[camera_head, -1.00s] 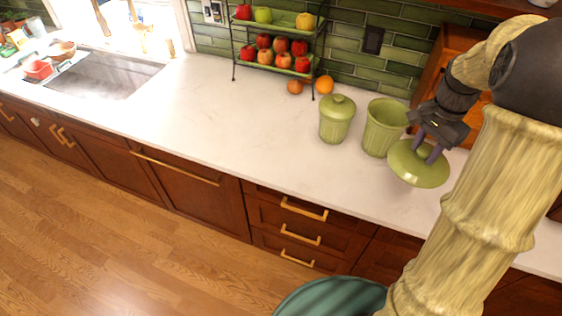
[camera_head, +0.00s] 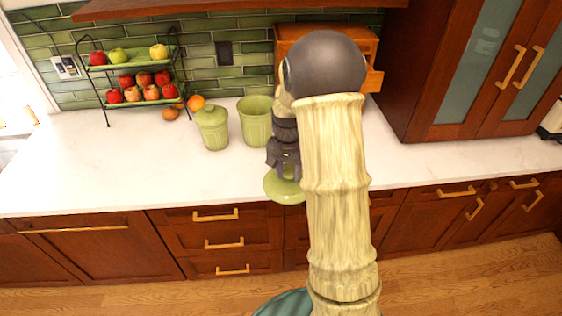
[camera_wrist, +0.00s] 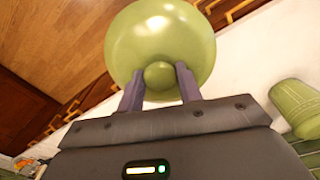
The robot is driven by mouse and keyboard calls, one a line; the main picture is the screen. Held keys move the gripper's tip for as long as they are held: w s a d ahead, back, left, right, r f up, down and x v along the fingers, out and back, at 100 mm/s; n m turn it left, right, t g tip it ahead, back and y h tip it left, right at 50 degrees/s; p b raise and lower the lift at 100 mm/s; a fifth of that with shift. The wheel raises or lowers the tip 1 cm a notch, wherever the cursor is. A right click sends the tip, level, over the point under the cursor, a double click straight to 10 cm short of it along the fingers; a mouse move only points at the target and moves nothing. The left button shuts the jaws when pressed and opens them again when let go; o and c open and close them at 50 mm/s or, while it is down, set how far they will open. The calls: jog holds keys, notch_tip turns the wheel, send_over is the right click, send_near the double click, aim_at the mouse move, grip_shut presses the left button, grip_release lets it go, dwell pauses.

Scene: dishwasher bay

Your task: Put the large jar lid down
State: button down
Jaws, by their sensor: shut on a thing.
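The large jar lid (camera_head: 281,189) is a round green disc with a knob, near the counter's front edge in the head view. My gripper (camera_head: 287,172) is shut on its knob. In the wrist view my gripper (camera_wrist: 159,83) has one finger on each side of the knob, and the lid (camera_wrist: 160,40) fills the top middle. An open green jar (camera_head: 256,124) without a lid stands on the counter behind it. I cannot tell whether the lid touches the counter.
A smaller lidded green jar (camera_head: 212,130) stands left of the open jar. Oranges (camera_head: 196,103) and a two-tier fruit rack (camera_head: 130,75) are further left. A wooden box (camera_head: 366,52) stands behind my arm. The white counter (camera_head: 430,175) is clear to the right.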

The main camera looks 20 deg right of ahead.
jog(key=s+a+f+n, duration=0.1)
jog(key=a+f+n, duration=0.2)
jog(key=f, duration=0.7)
jog(key=s+a+f+n, duration=0.1)
jog(key=a+f+n, duration=0.3)
jog(key=a+f, duration=0.3)
notch_tip(320, 180, down, 4)
jog(key=shift+s+r+n, duration=0.15)
jog(key=shift+n, duration=0.15)
jog(key=shift+a, duration=0.1)
